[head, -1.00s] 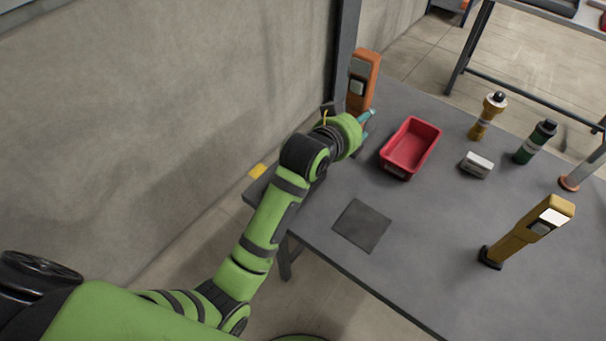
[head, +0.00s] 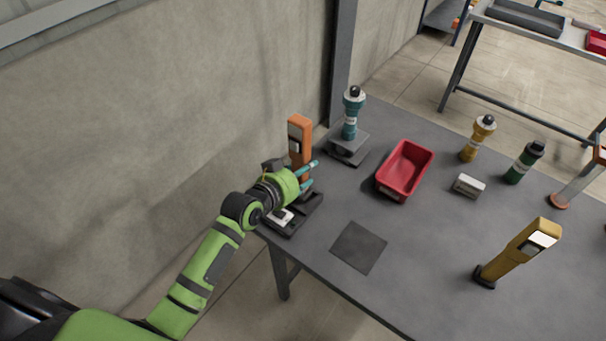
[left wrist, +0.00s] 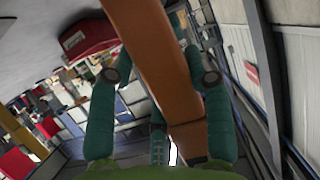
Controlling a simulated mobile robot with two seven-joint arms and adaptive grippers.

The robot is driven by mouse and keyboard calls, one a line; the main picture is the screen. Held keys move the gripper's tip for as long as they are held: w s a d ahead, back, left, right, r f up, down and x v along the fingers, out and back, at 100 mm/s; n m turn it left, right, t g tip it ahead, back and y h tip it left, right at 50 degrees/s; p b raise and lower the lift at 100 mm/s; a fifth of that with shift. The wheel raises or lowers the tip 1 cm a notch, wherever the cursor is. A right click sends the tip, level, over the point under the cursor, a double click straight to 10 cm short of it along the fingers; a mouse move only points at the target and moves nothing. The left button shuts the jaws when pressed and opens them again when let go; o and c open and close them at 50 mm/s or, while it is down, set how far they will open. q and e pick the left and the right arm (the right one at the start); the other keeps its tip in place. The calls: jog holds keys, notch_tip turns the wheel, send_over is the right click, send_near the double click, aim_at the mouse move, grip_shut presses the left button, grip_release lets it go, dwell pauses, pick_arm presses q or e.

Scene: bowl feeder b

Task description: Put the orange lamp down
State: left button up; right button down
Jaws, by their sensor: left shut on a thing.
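The orange lamp (head: 300,132) is a tall upright block with a pale panel on its side, over the far left part of the grey table. My left gripper (head: 308,180) is shut on it, with teal fingers on either side of its lower part. My right gripper is not in view.
A dark base with a white part (head: 281,217) lies beneath my gripper. A red bin (head: 385,190), a small grey box (head: 468,185) and a yellow lamp (head: 512,255) are rightward. A dark square mat (head: 358,247) is bare.

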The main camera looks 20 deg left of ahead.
pick_arm(q)
jog(key=shift+f, duration=0.85)
jog(key=shift+f, duration=0.15)
jog(key=o, duration=1.4)
jog(key=shift+s, duration=0.1)
jog(key=b+v, duration=0.1)
jog(key=v, duration=1.1)
